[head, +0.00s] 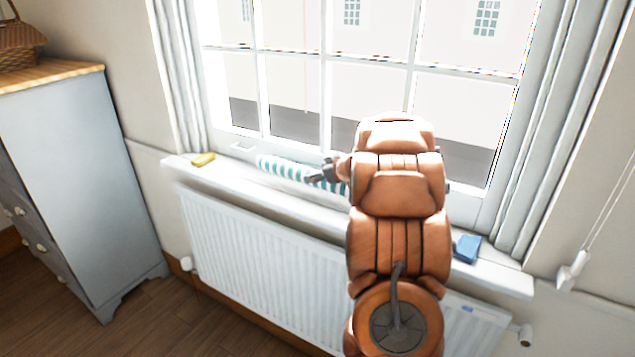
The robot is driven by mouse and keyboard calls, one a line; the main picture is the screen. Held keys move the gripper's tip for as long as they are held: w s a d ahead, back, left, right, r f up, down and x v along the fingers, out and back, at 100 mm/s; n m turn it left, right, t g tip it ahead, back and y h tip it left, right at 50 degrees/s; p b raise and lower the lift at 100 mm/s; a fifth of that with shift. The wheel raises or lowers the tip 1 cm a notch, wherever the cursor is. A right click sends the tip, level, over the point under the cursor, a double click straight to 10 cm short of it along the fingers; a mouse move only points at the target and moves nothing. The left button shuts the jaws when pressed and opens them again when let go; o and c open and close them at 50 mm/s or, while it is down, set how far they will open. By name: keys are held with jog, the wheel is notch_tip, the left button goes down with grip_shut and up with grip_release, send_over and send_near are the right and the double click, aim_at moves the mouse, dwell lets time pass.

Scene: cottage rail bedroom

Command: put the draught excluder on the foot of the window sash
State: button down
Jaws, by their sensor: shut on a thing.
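The draught excluder (283,168) is a long roll with teal and white stripes. It lies along the foot of the window sash (232,134), just above the white sill, in the middle of the head view. My gripper (325,177) is shut on the draught excluder near its visible middle. My orange arm hides the right end of the excluder and part of the sash. I cannot tell whether the excluder touches the sash or the sill along its whole length.
A yellow item (203,159) lies at the left end of the sill (225,174), and a blue block (467,248) sits toward its right end. A white radiator (260,245) is below. A grey chest of drawers (85,180) stands left. Curtains (560,120) hang at the sides.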

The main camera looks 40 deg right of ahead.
jog(key=shift+w, duration=0.35)
jog(key=shift+s+f+b, duration=0.1)
jog(key=shift+f+b, duration=0.25)
jog(key=shift+f, duration=1.35)
jog(key=shift+c, duration=1.2)
grip_release()
jog(key=shift+s, duration=0.1)
